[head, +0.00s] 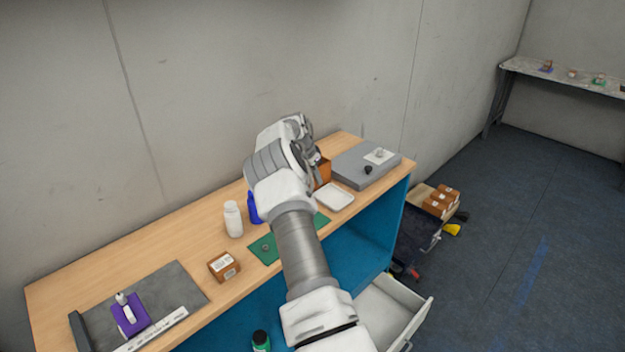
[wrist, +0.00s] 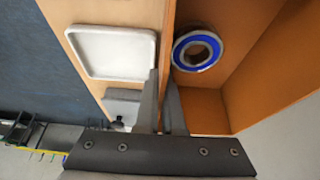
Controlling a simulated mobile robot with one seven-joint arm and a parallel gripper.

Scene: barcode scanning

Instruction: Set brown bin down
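The brown bin (head: 323,173) is at the back of the wooden table, mostly hidden behind my arm in the head view. In the wrist view the bin (wrist: 246,62) is close up, with a blue-and-silver ring (wrist: 197,50) inside it. My gripper (wrist: 162,100) has one finger on each side of the bin's wall and is shut on that wall. The bin looks to be at table height; whether its base touches the table is hidden.
A white tray (head: 334,197) lies close beside the bin, and it shows in the wrist view (wrist: 114,51). A grey scale (head: 350,172) is to the right. A blue bottle (head: 253,208), white bottle (head: 233,219), small brown box (head: 223,267) and green mat (head: 264,250) are left.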

